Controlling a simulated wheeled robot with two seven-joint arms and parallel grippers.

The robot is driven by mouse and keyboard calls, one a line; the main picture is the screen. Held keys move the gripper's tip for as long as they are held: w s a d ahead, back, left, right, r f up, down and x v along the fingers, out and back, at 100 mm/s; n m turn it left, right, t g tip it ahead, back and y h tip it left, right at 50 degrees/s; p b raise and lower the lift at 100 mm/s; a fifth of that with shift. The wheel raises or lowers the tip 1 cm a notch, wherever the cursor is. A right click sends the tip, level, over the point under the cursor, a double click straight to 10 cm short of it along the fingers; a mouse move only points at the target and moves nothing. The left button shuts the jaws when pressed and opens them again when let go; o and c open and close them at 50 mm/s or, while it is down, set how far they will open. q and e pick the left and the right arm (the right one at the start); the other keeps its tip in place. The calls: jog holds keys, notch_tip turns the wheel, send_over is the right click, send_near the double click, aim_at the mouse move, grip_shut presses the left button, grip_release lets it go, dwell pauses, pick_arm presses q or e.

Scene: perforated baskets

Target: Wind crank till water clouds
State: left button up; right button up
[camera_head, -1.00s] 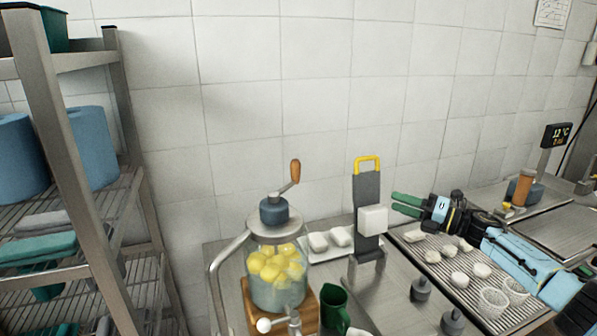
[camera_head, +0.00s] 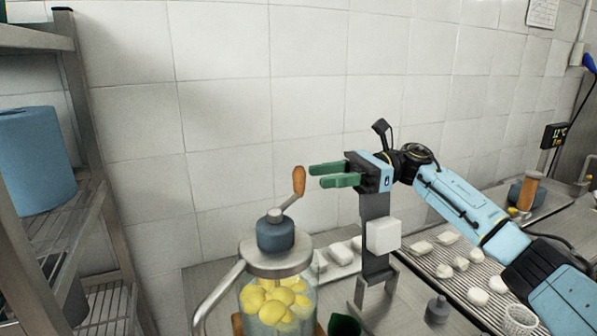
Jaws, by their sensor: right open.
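The crank (camera_head: 286,204) has a metal arm and an upright wooden handle (camera_head: 299,180). It sits on a blue-grey hub (camera_head: 275,233) on the metal lid of a glass jar (camera_head: 309,297). Yellow lumps (camera_head: 272,308) fill the visible part of the jar. Its lower part is cut off by the frame, and I see no clear clouding of water. My right gripper (camera_head: 322,175) has green fingers, open and empty, pointing left. In the picture its fingertips are just right of the wooden handle, with a small gap. My left gripper is not in view.
A grey upright stand (camera_head: 376,263) with a white block (camera_head: 383,235) stands right of the jar, behind my right gripper's wrist. White pieces lie on a perforated tray (camera_head: 452,284) at right. A metal shelf (camera_head: 73,215) stands at left.

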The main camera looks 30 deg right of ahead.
aim_at(299, 191)
jog(key=a, duration=0.1)
jog(key=a+p, duration=0.1)
jog(key=a, duration=0.2)
jog(key=shift+w+a+r, duration=0.1)
jog(key=shift+w+a, duration=0.2)
jog(key=shift+w, duration=0.1)
jog(key=shift+w+a+p, duration=0.15)
jog(key=shift+a+p, duration=0.15)
jog(key=shift+a, duration=0.25)
jog(key=shift+c, duration=0.4)
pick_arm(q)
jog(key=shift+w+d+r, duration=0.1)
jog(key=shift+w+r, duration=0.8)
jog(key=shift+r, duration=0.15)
pick_arm(e)
grip_shut()
